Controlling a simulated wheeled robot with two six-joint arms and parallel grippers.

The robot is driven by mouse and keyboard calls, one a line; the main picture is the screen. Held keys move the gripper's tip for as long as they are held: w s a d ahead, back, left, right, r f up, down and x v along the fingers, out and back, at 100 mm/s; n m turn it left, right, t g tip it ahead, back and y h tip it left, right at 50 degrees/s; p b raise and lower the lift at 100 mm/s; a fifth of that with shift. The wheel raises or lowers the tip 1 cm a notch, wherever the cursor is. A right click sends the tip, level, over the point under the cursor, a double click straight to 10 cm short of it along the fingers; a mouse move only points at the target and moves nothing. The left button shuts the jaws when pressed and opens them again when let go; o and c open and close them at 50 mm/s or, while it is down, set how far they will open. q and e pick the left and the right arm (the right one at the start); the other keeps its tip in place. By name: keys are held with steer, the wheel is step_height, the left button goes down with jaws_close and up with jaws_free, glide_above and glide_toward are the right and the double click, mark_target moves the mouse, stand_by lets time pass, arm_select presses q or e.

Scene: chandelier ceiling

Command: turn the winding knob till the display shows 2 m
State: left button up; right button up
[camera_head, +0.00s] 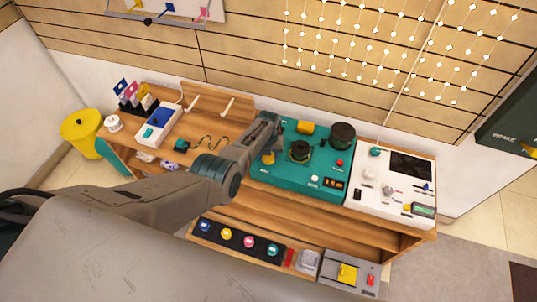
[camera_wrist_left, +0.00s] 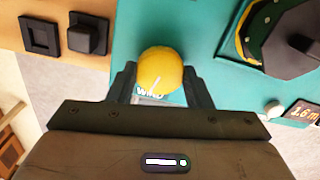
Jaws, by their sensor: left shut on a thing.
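In the head view my left gripper (camera_head: 267,150) reaches down to the knob (camera_head: 268,158) on the left part of the teal panel (camera_head: 325,178). The small dark display (camera_wrist_left: 303,113) at the right edge of the wrist view reads about 1.6 m. It also shows in the head view (camera_head: 334,184), too small to read. My right gripper is not in view.
Several coloured round items (camera_head: 238,238) lie in a lower tray. String lights (camera_head: 380,50) hang behind.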

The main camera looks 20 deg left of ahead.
mark_target(269, 157)
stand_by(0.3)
arm_select(q)
steer(key=o, duration=1)
steer(key=shift+r+p, duration=0.3)
steer(key=shift+r, duration=0.25)
steer(key=shift+r+p, duration=0.3)
steer(key=shift+r, duration=4.6)
